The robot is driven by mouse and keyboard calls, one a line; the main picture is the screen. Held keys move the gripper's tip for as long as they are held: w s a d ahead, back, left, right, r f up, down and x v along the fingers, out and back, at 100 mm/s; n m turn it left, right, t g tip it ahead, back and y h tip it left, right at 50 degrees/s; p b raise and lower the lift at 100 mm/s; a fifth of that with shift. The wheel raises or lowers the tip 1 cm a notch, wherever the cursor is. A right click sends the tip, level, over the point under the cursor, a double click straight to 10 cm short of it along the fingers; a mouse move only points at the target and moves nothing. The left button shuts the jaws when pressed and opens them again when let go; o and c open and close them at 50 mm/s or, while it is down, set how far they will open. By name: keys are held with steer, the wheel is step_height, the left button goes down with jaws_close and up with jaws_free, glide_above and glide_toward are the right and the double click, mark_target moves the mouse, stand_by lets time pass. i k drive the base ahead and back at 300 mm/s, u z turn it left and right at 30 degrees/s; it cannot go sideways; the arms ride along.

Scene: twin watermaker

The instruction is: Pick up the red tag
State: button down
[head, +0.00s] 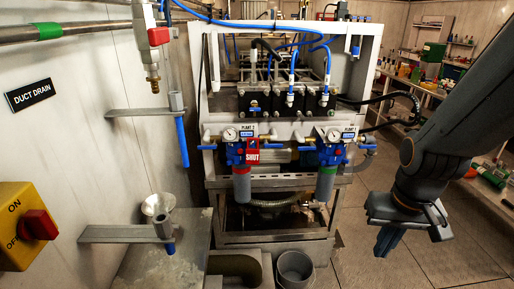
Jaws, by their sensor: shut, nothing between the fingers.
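The red tag (253,152) reads "SHUT" and hangs at the front of the left filter unit, beneath the label "PLANT 2". A blue-topped filter housing (242,184) stands just below and beside it. What the tag hangs from is too small to make out. My gripper (385,243) is at the right side of the head view, pointing down, shut and empty. In the picture it is to the right of the tag and lower, well apart from it.
A second filter unit (327,183) stands right of the tag. Pressure gauges and blue handles surround both. At left are wall brackets (146,112) and a yellow switch box (22,226). A grey bucket (295,270) stands below. Floor (365,215) shows between rack and gripper.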

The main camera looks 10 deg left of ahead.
mark_target(252, 154)
steer(key=z, duration=0.8)
steer(key=i, duration=1)
steer(key=u, duration=1.9)
